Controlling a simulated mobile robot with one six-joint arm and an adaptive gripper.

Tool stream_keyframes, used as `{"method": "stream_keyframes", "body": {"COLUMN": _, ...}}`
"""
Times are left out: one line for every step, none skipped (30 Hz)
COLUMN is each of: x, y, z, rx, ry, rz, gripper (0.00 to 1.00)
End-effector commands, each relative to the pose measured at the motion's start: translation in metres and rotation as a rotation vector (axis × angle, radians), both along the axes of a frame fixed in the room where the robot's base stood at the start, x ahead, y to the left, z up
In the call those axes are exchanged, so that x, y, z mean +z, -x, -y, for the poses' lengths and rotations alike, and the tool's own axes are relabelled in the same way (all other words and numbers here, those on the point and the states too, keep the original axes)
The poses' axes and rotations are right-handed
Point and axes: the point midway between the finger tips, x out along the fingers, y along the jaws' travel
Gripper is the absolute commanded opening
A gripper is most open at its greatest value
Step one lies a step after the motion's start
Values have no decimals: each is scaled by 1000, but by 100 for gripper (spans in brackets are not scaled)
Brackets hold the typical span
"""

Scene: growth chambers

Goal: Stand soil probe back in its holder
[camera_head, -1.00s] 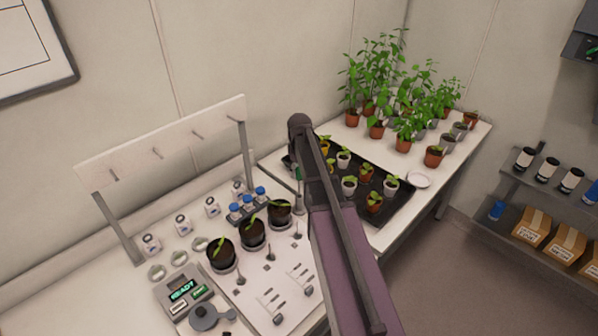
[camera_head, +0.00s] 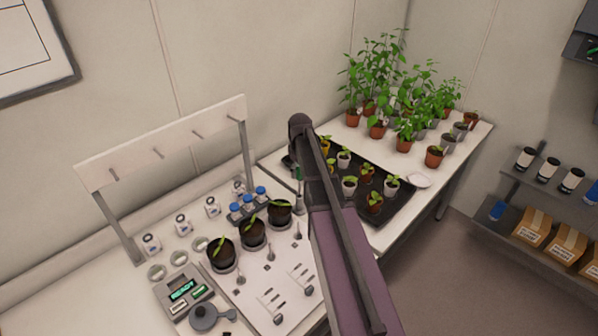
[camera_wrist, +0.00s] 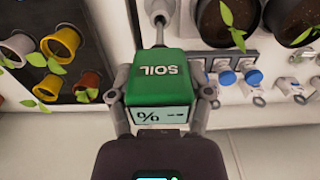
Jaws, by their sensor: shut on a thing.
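The soil probe (camera_wrist: 160,72) has a green body marked SOIL, a small % display and a thin metal rod. My gripper (camera_wrist: 161,97) is shut on its body, one finger on each side. In the wrist view the rod points to a grey holder (camera_wrist: 160,9) at the top edge. I cannot tell how far its tip is in the holder. In the head view a green bit of the probe (camera_head: 299,173) shows beside my arm, above the grey holder (camera_head: 298,203). My arm hides most of the gripper there.
Dark pots with seedlings (camera_head: 253,233) stand on the white board left of the holder, with blue-capped vials (camera_head: 248,202) behind them. A black tray of small potted seedlings (camera_head: 390,205) is to the right. A white rack with pegs (camera_head: 165,145) rises at the back left.

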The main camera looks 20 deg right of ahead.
Motion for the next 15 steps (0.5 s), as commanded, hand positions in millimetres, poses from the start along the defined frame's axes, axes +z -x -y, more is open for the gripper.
{"method": "stream_keyframes", "body": {"x": -2, "y": 0, "z": 0, "rx": 0, "ry": 0, "rz": 0, "gripper": 8}}
{"method": "stream_keyframes", "body": {"x": -3, "y": 0, "z": 0, "rx": 0, "ry": 0, "rz": 0, "gripper": 8}}
{"method": "stream_keyframes", "body": {"x": -4, "y": 0, "z": 0, "rx": 0, "ry": 0, "rz": 0, "gripper": 8}}
{"method": "stream_keyframes", "body": {"x": -4, "y": 0, "z": 0, "rx": 0, "ry": 0, "rz": 0, "gripper": 8}}
{"method": "stream_keyframes", "body": {"x": -5, "y": 0, "z": 0, "rx": 0, "ry": 0, "rz": 0, "gripper": 8}}
{"method": "stream_keyframes", "body": {"x": -6, "y": 0, "z": 0, "rx": 0, "ry": 0, "rz": 0, "gripper": 8}}
{"method": "stream_keyframes", "body": {"x": -6, "y": 0, "z": 0, "rx": 0, "ry": 0, "rz": 0, "gripper": 8}}
{"method": "stream_keyframes", "body": {"x": -7, "y": 0, "z": 0, "rx": -1, "ry": 0, "rz": 0, "gripper": 8}}
{"method": "stream_keyframes", "body": {"x": -8, "y": 0, "z": 0, "rx": -1, "ry": 0, "rz": 0, "gripper": 8}}
{"method": "stream_keyframes", "body": {"x": -8, "y": 0, "z": 0, "rx": -1, "ry": 0, "rz": 0, "gripper": 8}}
{"method": "stream_keyframes", "body": {"x": -9, "y": 0, "z": 0, "rx": -1, "ry": 0, "rz": 0, "gripper": 8}}
{"method": "stream_keyframes", "body": {"x": -10, "y": 0, "z": 1, "rx": -1, "ry": 0, "rz": 0, "gripper": 8}}
{"method": "stream_keyframes", "body": {"x": -11, "y": 0, "z": 1, "rx": -1, "ry": 0, "rz": 0, "gripper": 8}}
{"method": "stream_keyframes", "body": {"x": -11, "y": 0, "z": 1, "rx": -1, "ry": 0, "rz": 0, "gripper": 8}}
{"method": "stream_keyframes", "body": {"x": -12, "y": 0, "z": 1, "rx": -1, "ry": 0, "rz": 0, "gripper": 8}}
